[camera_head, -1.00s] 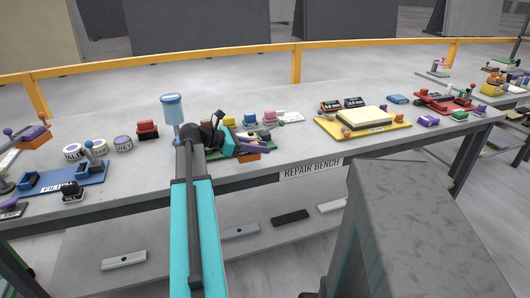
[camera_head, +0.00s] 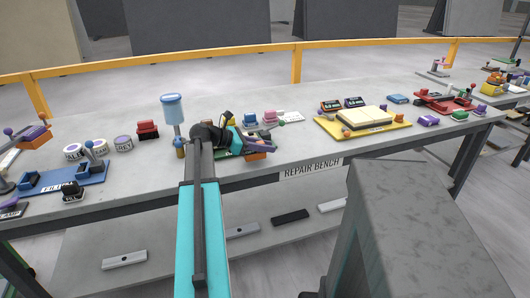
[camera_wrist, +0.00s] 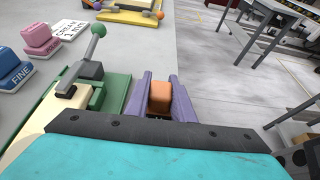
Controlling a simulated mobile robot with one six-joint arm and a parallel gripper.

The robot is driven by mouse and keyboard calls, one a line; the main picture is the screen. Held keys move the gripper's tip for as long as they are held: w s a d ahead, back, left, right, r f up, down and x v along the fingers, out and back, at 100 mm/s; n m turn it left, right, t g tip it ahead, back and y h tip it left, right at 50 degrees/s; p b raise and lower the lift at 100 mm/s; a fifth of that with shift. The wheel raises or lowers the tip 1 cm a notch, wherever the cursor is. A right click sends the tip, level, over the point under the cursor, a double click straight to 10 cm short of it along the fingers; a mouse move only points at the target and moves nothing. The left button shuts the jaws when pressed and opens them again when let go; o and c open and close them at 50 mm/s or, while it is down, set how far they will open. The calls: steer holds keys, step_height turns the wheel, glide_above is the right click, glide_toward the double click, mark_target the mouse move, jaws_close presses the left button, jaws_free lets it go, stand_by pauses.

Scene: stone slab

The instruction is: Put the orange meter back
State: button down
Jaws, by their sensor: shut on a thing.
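My gripper (camera_wrist: 162,95) is shut on an orange block (camera_wrist: 160,98), which shows between its purple fingers in the wrist view. The block matches the orange meter in colour, but I see no dial or label on it. In the head view my gripper (camera_head: 262,143) is at the front edge of the repair bench, with the orange block (camera_head: 256,156) partly visible below the fingers.
Pink (camera_wrist: 40,37) and blue (camera_wrist: 14,68) blocks stand left of the green fixture. A blue-topped dispenser (camera_head: 173,108) stands behind my arm. Open floor shows beyond the bench edge.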

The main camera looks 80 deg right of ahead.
steer(key=shift+f, duration=0.95)
steer(key=shift+f, duration=0.1)
steer(key=c, duration=1.5)
jaws_free()
steer(key=shift+c, duration=0.2)
steer(key=v, duration=1.2)
steer(key=shift+a, duration=0.1)
steer(key=shift+w, duration=0.1)
